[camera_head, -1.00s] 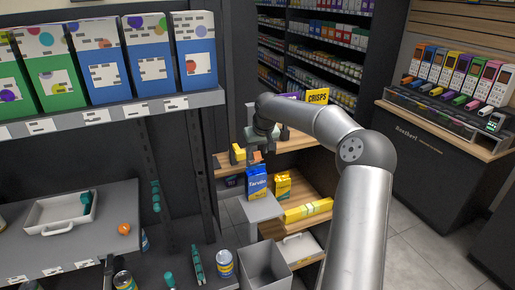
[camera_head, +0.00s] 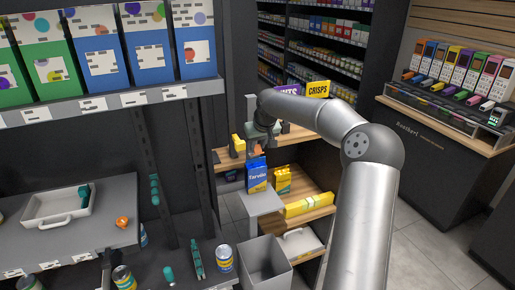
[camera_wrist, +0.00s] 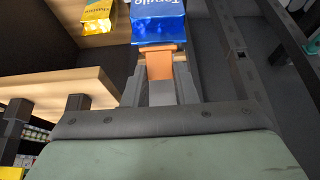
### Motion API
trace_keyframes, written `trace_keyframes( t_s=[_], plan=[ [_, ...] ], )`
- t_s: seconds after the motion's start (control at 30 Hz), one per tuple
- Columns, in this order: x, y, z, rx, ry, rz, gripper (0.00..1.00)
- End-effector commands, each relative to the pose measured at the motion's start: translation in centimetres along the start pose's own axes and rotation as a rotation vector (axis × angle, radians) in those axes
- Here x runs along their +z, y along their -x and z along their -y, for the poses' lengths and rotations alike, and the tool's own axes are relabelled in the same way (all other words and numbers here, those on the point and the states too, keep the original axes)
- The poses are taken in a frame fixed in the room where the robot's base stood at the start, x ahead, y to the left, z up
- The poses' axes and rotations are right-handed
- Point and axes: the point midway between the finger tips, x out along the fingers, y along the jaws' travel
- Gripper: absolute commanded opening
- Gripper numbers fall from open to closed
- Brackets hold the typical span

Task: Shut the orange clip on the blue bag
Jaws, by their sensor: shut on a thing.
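The blue bag (camera_head: 257,177) stands upright on a grey stand. The orange clip (camera_wrist: 159,66) lies between the fingers of my gripper (camera_wrist: 159,80) and meets the bag's top edge. It also shows as a small orange patch above the bag in the head view (camera_head: 254,149). My gripper (camera_head: 256,146) is shut on the clip, just above the bag. The clip's jaws are hidden at the bag, so I cannot tell whether they are open or shut.
A yellow bag (camera_head: 282,180) stands on the wooden shelf right behind the blue bag, with a long yellow pack (camera_head: 308,206) below. An open grey bin (camera_head: 264,268) is in front. A dark shelf post (camera_head: 202,165) rises to the left.

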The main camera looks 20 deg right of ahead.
Motion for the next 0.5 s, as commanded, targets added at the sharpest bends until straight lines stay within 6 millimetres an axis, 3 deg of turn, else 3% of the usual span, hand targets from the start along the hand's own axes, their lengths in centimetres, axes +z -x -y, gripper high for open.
trace_keyframes(
  t_s=[0.03, 0.5],
  plan=[
    [0.6, -0.7, -0.1, 0.005, -0.001, -0.027, 0.03],
    [3.5, -1.6, -0.2, 0.008, -0.002, -0.404, 0.03]
  ],
)
